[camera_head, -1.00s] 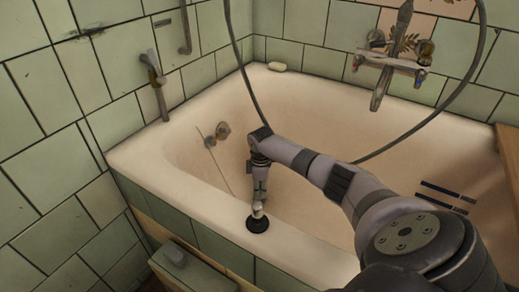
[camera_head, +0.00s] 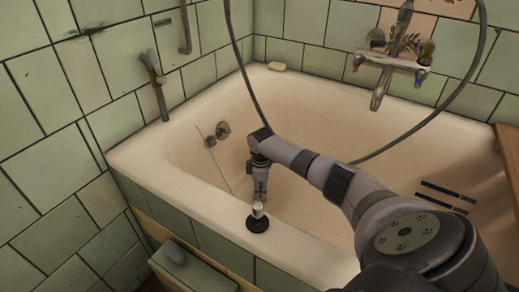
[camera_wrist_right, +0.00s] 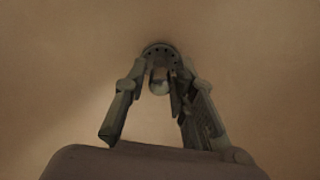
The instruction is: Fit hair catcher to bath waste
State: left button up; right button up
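The hair catcher (camera_head: 257,224) is a dark round disc with a pale, shiny knob on top. It sits on the near rim of the bath (camera_head: 185,180). In the right wrist view the hair catcher (camera_wrist_right: 161,49) shows holes around its edge. My right gripper (camera_head: 259,200) points down over it. In the wrist view its fingers (camera_wrist_right: 160,75) stand apart on either side of the knob, and contact is not clear. The bath waste cannot be made out in the tub. My left gripper is not in view.
Metal fittings (camera_head: 223,130) sit on the tub's inner left wall. A mixer tap (camera_head: 395,62) with a looping shower hose (camera_head: 447,103) hangs at the back. A wooden board (camera_head: 509,145) is at the right.

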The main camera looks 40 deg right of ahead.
jog(key=shift+o, duration=1.4)
notch_tip(320, 180, up, 12)
jog(key=shift+r, duration=0.1)
